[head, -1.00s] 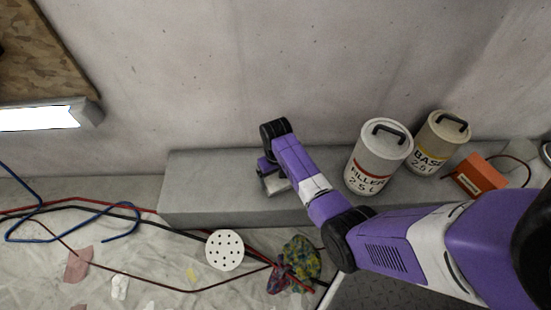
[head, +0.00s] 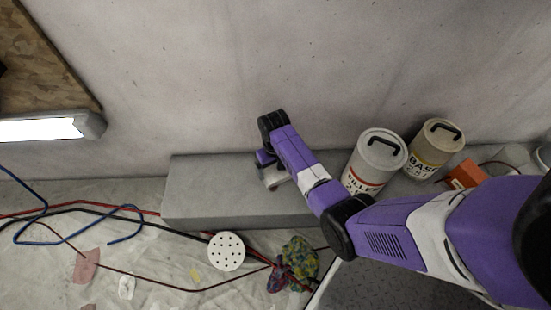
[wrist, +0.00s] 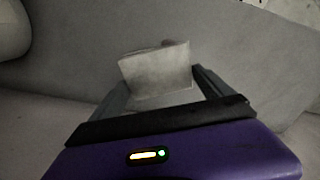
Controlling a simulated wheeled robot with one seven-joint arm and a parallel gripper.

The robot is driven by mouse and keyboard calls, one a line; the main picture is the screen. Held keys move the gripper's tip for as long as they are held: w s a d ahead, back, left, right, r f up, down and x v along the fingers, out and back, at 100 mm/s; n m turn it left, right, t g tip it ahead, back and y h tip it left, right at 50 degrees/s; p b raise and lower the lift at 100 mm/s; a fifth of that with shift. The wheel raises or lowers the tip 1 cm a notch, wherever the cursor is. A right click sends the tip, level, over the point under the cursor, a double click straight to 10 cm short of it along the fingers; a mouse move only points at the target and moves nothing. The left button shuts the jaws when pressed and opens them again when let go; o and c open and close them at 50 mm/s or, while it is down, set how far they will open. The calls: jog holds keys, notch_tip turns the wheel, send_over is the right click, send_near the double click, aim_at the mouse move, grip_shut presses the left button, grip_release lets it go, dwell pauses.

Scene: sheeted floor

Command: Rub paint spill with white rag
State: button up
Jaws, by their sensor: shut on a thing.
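A pale, off-white rag (wrist: 155,68) is held between the fingers of my gripper (wrist: 160,90) in the wrist view. Its folded upper part stands up beyond the fingertips. In the head view my gripper (head: 270,176) is low over the left-middle of a grey ledge, partly hidden by my own arm. Whether the rag touches the ledge is unclear. I cannot make out a paint spill in either view; anything under the rag and gripper is hidden.
A filler can (head: 374,160) and a base can (head: 435,148) stand on the grey ledge (head: 205,190) right of my gripper, with an orange box (head: 466,174) beyond. Hoses, a perforated disc (head: 226,251) and a multicoloured crumpled cloth (head: 299,258) lie on the sheeted floor.

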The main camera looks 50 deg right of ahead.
jog(key=shift+r+p, duration=1.35)
jog(key=shift+r, duration=0.25)
